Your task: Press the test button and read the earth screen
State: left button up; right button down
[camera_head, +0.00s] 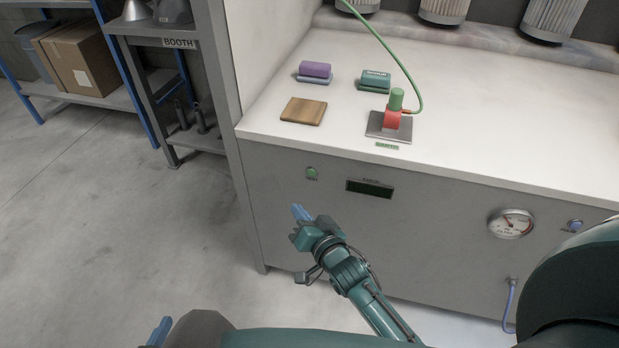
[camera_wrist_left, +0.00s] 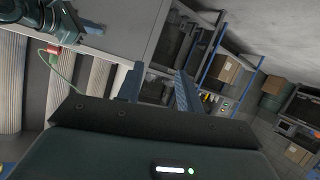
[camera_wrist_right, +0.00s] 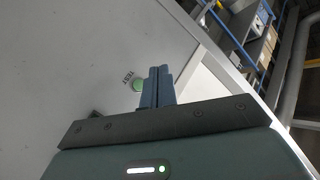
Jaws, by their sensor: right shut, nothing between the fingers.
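The green test button (camera_head: 312,172) sits on the grey cabinet front below the worktop. It also shows in the right wrist view, labelled TEST (camera_wrist_right: 138,85), just left of the fingertips. The earth screen (camera_head: 370,188) is a dark panel right of the button; I can make out no reading on it. My right gripper (camera_head: 300,212) is shut and empty, below and slightly left of the button, apart from it in the head view. It also shows in the right wrist view (camera_wrist_right: 158,72). My left gripper (camera_wrist_left: 156,82) is open and empty, away from the cabinet front.
A red clamp (camera_head: 391,119) with a green handle and green cable stands on a metal plate. A wooden block (camera_head: 304,111), a purple block (camera_head: 315,70) and a teal block (camera_head: 375,79) lie nearby. A dial gauge (camera_head: 511,223) is at right. Shelving stands left; the floor between is clear.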

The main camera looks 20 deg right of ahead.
aim_at(312, 173)
pick_arm(q)
jog(key=b, duration=0.1)
jog(key=a+r+t+b, duration=0.1)
jog(key=shift+s+b, duration=0.25)
jog(key=shift+b, duration=0.1)
pick_arm(e)
jog(key=w+d, duration=0.1)
jog(key=w, duration=0.1)
jog(key=w+d, duration=0.2)
jog(key=w, duration=0.1)
jog(key=w+d, duration=0.2)
jog(key=shift+w, duration=0.2)
pick_arm(q)
jog(key=shift+s+f, duration=0.1)
jog(key=shift+f, duration=0.2)
dwell(0.5)
jog(key=shift+r, duration=0.1)
pick_arm(e)
jog(key=shift+r, duration=0.1)
dwell(0.7)
jog(key=shift+w+d, duration=0.2)
jog(key=shift+w, duration=0.15)
